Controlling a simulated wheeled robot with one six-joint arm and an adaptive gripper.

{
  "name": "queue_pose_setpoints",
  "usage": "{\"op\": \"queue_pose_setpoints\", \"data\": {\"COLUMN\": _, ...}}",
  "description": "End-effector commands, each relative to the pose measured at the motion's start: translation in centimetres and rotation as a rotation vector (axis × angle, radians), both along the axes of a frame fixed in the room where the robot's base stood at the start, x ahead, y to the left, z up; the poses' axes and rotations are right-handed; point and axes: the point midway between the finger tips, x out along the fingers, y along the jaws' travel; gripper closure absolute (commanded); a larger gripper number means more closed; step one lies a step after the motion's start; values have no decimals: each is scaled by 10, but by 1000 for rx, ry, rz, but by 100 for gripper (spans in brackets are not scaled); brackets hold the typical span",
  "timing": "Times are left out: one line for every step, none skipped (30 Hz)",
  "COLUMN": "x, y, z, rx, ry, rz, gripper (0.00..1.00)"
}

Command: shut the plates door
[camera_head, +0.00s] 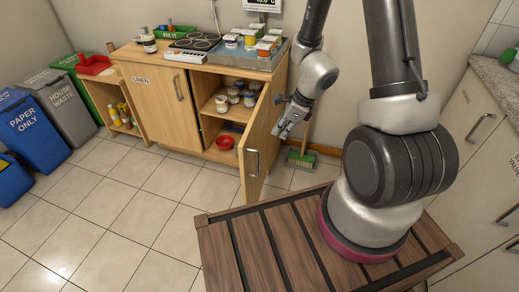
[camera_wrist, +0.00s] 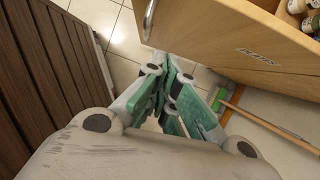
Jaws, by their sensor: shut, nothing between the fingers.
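The plates door (camera_head: 262,135) is a wooden cabinet door that stands wide open, swung out from the right side of the cabinet. It has a metal handle (camera_head: 253,162) low near its free edge.
The open cabinet holds jars (camera_head: 235,95) and a red bowl (camera_head: 225,142). The linen door (camera_head: 160,105) beside it is shut. A green broom (camera_head: 301,157) stands against the wall behind the door. Bins (camera_head: 55,100) stand at left. The tiled floor ahead is clear.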

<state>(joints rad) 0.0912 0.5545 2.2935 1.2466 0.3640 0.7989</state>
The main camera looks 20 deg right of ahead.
Motion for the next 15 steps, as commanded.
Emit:
{"op": "queue_pose_setpoints", "data": {"x": 0, "y": -1, "z": 0, "rx": -1, "ry": 4, "rz": -12, "gripper": 100}}
{"op": "queue_pose_setpoints", "data": {"x": 0, "y": -1, "z": -1, "rx": -1, "ry": 6, "rz": -19, "gripper": 100}}
{"op": "queue_pose_setpoints", "data": {"x": 0, "y": -1, "z": -2, "rx": 1, "ry": 9, "rz": -25, "gripper": 100}}
{"op": "queue_pose_setpoints", "data": {"x": 0, "y": 0, "z": -4, "rx": 2, "ry": 10, "rz": -27, "gripper": 100}}
{"op": "queue_pose_setpoints", "data": {"x": 1, "y": 1, "z": -6, "rx": 2, "ry": 12, "rz": -29, "gripper": 100}}
{"op": "queue_pose_setpoints", "data": {"x": 1, "y": 2, "z": -9, "rx": 3, "ry": 13, "rz": -31, "gripper": 100}}
{"op": "queue_pose_setpoints", "data": {"x": 2, "y": 3, "z": -13, "rx": 3, "ry": 13, "rz": -29, "gripper": 100}}
{"op": "queue_pose_setpoints", "data": {"x": 2, "y": 4, "z": -17, "rx": 3, "ry": 15, "rz": -30, "gripper": 100}}
{"op": "queue_pose_setpoints", "data": {"x": 4, "y": 6, "z": -23, "rx": 2, "ry": 14, "rz": -30, "gripper": 100}}
{"op": "queue_pose_setpoints", "data": {"x": 5, "y": 8, "z": -29, "rx": 2, "ry": 15, "rz": -30, "gripper": 100}}
{"op": "queue_pose_setpoints", "data": {"x": 6, "y": 10, "z": -34, "rx": 3, "ry": 15, "rz": -30, "gripper": 100}}
{"op": "queue_pose_setpoints", "data": {"x": 7, "y": 13, "z": -43, "rx": 2, "ry": 16, "rz": -30, "gripper": 100}}
{"op": "queue_pose_setpoints", "data": {"x": 8, "y": 15, "z": -49, "rx": 2, "ry": 16, "rz": -29, "gripper": 100}}
{"op": "queue_pose_setpoints", "data": {"x": 10, "y": 17, "z": -55, "rx": 2, "ry": 15, "rz": -29, "gripper": 100}}
{"op": "queue_pose_setpoints", "data": {"x": 11, "y": 20, "z": -63, "rx": 2, "ry": 16, "rz": -29, "gripper": 100}}
